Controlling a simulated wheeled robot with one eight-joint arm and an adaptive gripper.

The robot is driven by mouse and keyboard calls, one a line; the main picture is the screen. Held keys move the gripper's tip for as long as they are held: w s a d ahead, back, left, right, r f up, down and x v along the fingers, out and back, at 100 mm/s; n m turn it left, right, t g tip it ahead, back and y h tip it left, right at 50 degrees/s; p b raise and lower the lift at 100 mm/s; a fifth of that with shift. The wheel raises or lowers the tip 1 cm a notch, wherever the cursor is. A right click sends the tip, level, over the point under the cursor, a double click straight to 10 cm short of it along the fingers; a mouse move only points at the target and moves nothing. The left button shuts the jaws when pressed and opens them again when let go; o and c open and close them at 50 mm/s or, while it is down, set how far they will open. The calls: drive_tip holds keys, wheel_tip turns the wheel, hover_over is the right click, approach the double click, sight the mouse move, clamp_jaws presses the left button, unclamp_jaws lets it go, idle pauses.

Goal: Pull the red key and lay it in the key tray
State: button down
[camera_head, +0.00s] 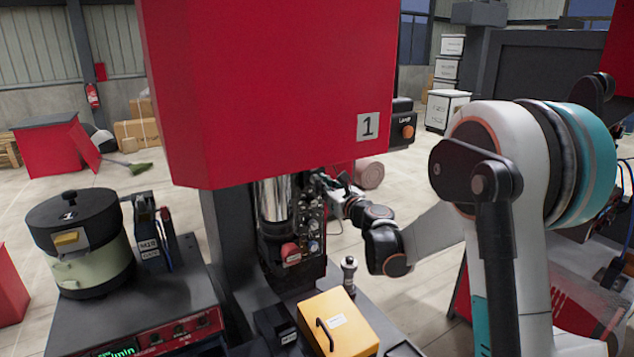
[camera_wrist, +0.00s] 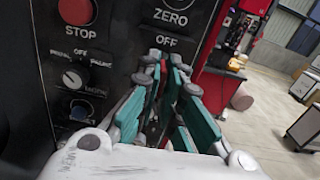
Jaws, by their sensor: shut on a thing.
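My gripper (camera_head: 328,184) is at the dark control panel (camera_head: 308,222) under the red machine head. In the wrist view, its teal-padded fingers (camera_wrist: 168,72) close in on the panel just below the "OFF" label, where they are shut on the red key. The fingers hide nearly all of the key. I cannot tell whether it still sits in its lock. I cannot make out the key tray for certain in either view.
The red stop button (camera_wrist: 76,11) and a selector knob (camera_wrist: 74,77) are close left of my fingers. A yellow box with a handle (camera_head: 350,318) and a small upright post (camera_head: 348,272) stand below my gripper. A bowl feeder (camera_head: 85,255) is at left.

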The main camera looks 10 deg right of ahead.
drive_tip(key=shift+v, duration=2.25)
drive_tip(key=shift+f, duration=0.1)
